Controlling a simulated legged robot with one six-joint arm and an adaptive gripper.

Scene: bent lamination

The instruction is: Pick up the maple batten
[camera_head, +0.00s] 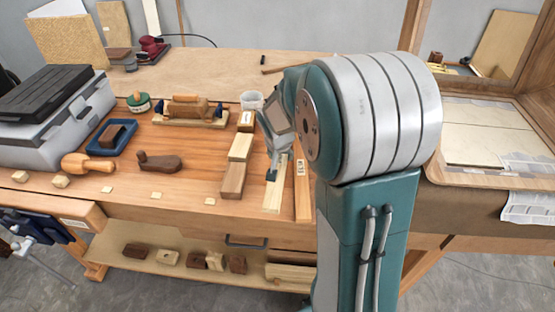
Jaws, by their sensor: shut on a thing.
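The maple batten (273,198) is a pale, narrow strip on the workbench (190,205), with its near end close to the bench's front edge. My gripper (273,174) reaches down over it and is shut on it. The batten's far part is partly hidden behind my gripper and arm. I cannot tell whether the batten is touching the bench or slightly raised.
A reddish labelled strip (302,190) lies close on the right. A dark block (232,181) and a pale block (240,147) lie on the left.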

